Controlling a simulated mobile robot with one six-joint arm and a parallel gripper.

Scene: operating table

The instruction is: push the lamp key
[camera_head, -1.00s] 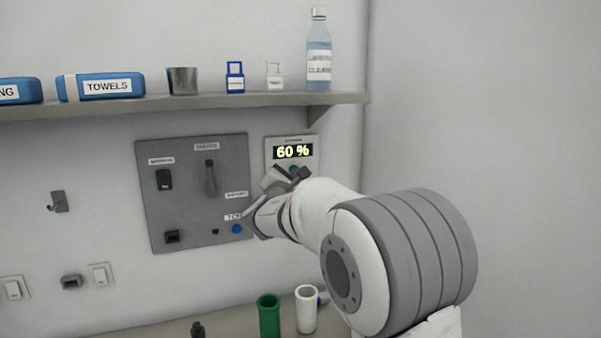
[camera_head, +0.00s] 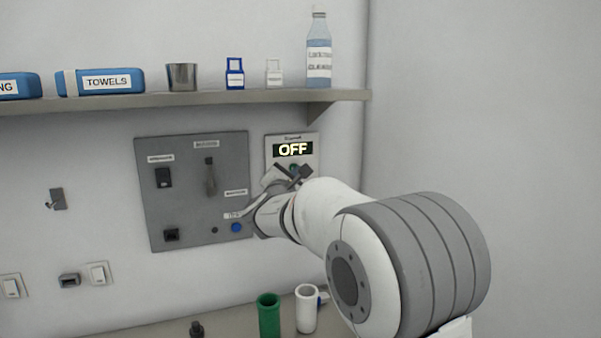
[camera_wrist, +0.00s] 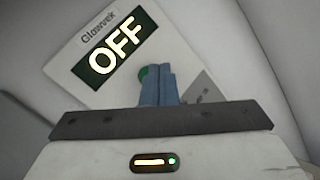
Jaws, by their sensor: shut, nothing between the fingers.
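The lamp panel (camera_head: 310,147) is a pale plate on the wall, right of the grey switch board. Its display (camera_head: 293,150) reads OFF, and the panel also shows tilted in the wrist view (camera_wrist: 75,45). A green key (camera_wrist: 143,72) sits below the display, mostly hidden behind my fingertips. My gripper (camera_wrist: 158,72) is shut and empty, its fingers over the key. I cannot tell whether they touch it. In the head view my gripper (camera_head: 293,172) is in front of the panel's lower part.
The grey switch board (camera_head: 195,215) carries a lever, switches and a blue knob. A shelf (camera_head: 220,98) above holds towels, a metal cup and a bottle (camera_head: 319,55). Green (camera_head: 269,316) and white (camera_head: 306,309) tubes stand below. The right wall is bare.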

